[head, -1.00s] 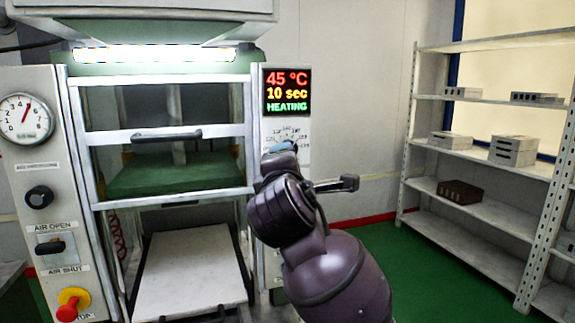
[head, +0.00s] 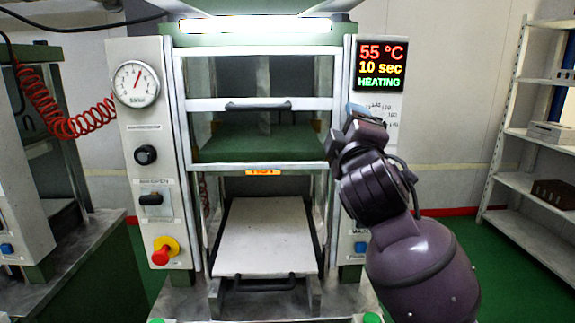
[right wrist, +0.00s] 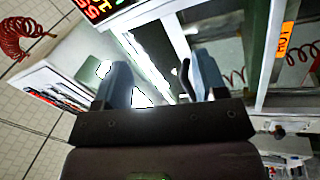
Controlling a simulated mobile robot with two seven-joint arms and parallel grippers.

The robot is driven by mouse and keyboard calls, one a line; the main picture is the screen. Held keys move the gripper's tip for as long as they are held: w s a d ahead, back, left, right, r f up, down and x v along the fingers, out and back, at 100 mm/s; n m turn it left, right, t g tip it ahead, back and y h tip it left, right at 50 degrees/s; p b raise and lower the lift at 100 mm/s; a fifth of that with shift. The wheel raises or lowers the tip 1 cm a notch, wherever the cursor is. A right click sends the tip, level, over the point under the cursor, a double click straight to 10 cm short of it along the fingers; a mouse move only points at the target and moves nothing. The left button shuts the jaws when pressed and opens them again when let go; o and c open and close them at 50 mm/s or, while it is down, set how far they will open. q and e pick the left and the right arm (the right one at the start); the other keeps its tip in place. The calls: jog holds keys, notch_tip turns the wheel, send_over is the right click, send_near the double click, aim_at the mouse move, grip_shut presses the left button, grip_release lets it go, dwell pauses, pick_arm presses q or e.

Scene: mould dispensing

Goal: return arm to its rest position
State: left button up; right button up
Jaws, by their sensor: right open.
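My right arm rises from the lower right in the head view, with its right gripper (head: 362,112) in front of the press's right panel, just below the display (head: 381,65). In the right wrist view the two blue-grey fingers of the right gripper (right wrist: 160,85) stand apart with nothing between them. The heated press (head: 264,106) fills the middle of the head view. Its display reads 55 °C, 10 sec, HEATING. The door with a dark handle (head: 258,106) is in front of the upper chamber. A pale plate (head: 266,236) lies in the lower opening. My left gripper is not in view.
The left panel has a gauge (head: 136,84), a black knob (head: 145,155), a switch lever (head: 151,199) and a red stop button (head: 161,255). A HOT label (head: 263,172) sits below the chamber. Shelving (head: 520,135) stands at the right. Another machine (head: 22,190) stands at the left.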

jog(key=s+d+f+m+g+y, duration=0.1)
jog(key=d+f+m, duration=0.15)
jog(key=f, duration=0.75)
jog(key=s+d+f+m+g+y, duration=0.15)
jog(key=f+m, duration=0.25)
jog(key=f, duration=0.6)
jog(key=s+d+f+m+g+y, duration=0.1)
jog(key=d+f+m, duration=0.2)
jog(key=f, duration=0.7)
jog(key=s+d+f+m+g+h, duration=0.1)
jog(key=s+d+f+g, duration=0.1)
jog(key=s+f, duration=0.6)
jog(key=s+d+f+m+g+h, duration=0.1)
jog(key=s+d+f, duration=0.3)
jog(key=s+f, duration=0.4)
jog(key=s+d+f+m+g+h, duration=0.1)
jog(key=s+d+f+m+g, duration=0.1)
jog(key=s+f, duration=0.6)
notch_tip(320, 180, down, 4)
jog(key=shift+s+d+r+g+h+b, duration=0.25)
jog(key=shift+s+d+g+h+b, duration=0.15)
jog(key=shift+d, duration=0.35)
